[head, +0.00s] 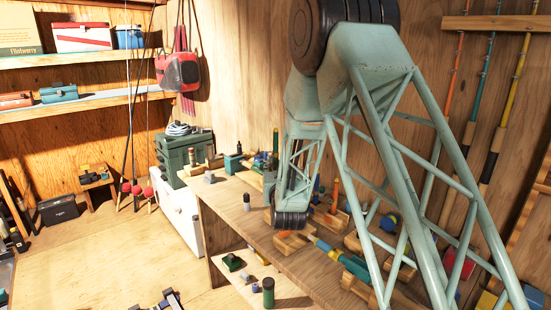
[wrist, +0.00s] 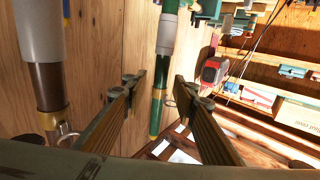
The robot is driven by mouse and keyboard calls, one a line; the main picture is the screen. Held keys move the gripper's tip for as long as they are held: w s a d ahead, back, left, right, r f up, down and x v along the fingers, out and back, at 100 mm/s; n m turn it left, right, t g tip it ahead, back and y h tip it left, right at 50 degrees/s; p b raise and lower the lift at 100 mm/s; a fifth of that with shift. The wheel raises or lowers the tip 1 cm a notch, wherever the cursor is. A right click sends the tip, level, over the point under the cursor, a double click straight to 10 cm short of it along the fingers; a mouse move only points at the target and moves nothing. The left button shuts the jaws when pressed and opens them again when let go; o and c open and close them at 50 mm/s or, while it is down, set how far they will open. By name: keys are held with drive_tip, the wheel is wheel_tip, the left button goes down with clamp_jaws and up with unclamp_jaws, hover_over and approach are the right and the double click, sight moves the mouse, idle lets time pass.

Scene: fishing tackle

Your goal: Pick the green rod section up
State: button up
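The gripper is open, with visible gaps between the fingers and the rod. Its lower tip shows between the fingers. In the head view my arm covers much of the workbench, and I cannot make out the gripper. I cannot tell which rod there is the green section.
In the wrist view a brown and grey rod (wrist: 50,85) with a gold ring stands out left of the gripper. In the head view the workbench (head: 232,205) carries wooden rests and small tackle. Rods (head: 495,100) hang on the right wall. Floor at the left is partly clear.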

sight(276, 160)
drive_tip(key=shift+w+a, duration=0.15)
drive_tip(key=shift+w, duration=0.7)
drive_tip(key=shift+w+a, duration=0.15)
drive_tip(key=shift+w, duration=0.65)
drive_tip(key=shift+c, duration=0.9)
drive_tip(key=c, duration=0.7)
